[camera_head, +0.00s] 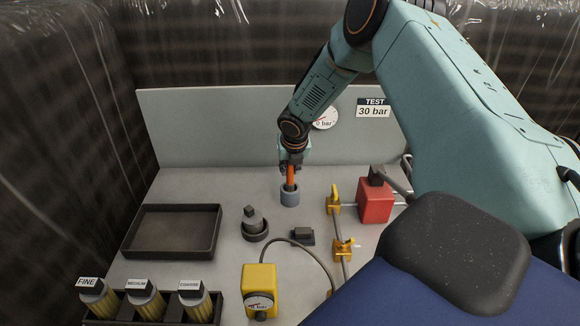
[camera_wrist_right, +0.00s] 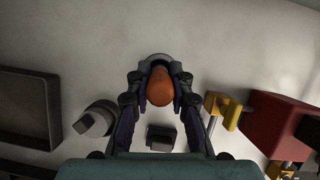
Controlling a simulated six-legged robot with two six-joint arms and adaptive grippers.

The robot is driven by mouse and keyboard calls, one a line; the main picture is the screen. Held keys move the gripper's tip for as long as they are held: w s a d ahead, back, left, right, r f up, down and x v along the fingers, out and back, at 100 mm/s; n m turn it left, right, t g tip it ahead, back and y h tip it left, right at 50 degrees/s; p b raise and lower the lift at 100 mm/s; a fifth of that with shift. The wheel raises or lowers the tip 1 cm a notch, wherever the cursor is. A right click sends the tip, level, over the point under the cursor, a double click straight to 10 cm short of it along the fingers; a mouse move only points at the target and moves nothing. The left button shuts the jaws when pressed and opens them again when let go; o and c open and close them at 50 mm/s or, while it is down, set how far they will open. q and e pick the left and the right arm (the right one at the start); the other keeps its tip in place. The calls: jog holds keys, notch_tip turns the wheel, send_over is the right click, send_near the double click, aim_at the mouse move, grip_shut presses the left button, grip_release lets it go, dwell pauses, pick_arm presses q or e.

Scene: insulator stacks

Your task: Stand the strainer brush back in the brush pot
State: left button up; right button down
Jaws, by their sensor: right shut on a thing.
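The strainer brush shows as an orange handle (camera_head: 290,176), close to upright, with its lower end inside the grey-blue brush pot (camera_head: 290,197). My right gripper (camera_head: 291,162) is above the pot and shut on the top of the handle. In the right wrist view the orange handle (camera_wrist_right: 160,88) stands between the two fingers, with the dark pot rim (camera_wrist_right: 155,58) around it. The brush head is hidden in the pot, and I cannot tell whether it touches the bottom. My left gripper is not in view.
An empty dark tray (camera_head: 172,232) lies at the left. A grey fitting (camera_head: 254,222) and a small black block (camera_head: 302,236) stand in front of the pot. A red box (camera_head: 375,203) and yellow valves (camera_head: 333,199) are at right. A yellow gauge unit (camera_head: 259,290) and labelled filters (camera_head: 146,301) are nearer.

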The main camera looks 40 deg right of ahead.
jog(key=c, duration=1.5)
grip_release()
jog(key=shift+s+r, duration=0.1)
jog(key=o, duration=0.4)
jog(key=shift+r, duration=0.2)
jog(key=v, duration=1.1)
jog(key=shift+a+r, duration=0.1)
jog(key=shift+r, duration=0.05)
jog(key=shift+s, duration=0.1)
